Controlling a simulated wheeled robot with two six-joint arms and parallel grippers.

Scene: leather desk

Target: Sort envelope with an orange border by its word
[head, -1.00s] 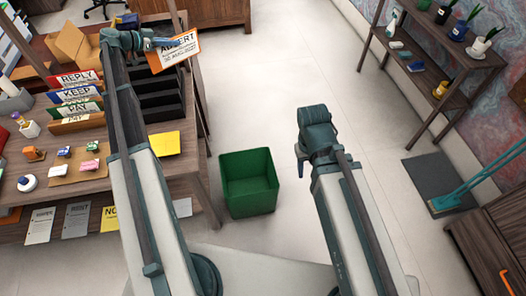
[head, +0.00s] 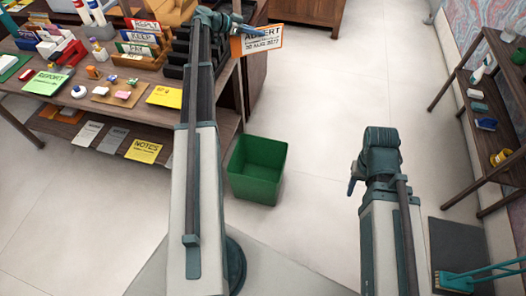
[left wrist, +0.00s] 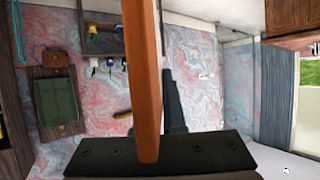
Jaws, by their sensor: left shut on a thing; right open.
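My left gripper (head: 236,22) is shut on the orange-bordered envelope (head: 262,41), which reads "ADVERT" with smaller lines below. It holds the envelope upright beyond the desk's right edge, above the floor. The left wrist view shows the envelope edge-on as an orange strip (left wrist: 142,80). The green bin (head: 257,170) stands on the floor right of the desk, lower in the picture than the envelope. Slots labelled REPLY (head: 146,25), KEEP (head: 138,36) and PAY (head: 134,48) stand on the desk. My right gripper (head: 354,187) is open and empty over the floor.
The wooden desk (head: 225,126) holds black trays (head: 180,48), a yellow note (head: 165,96), a green report (head: 46,83) and small items. A shelf (head: 497,105) stands at the right wall. The floor between is clear.

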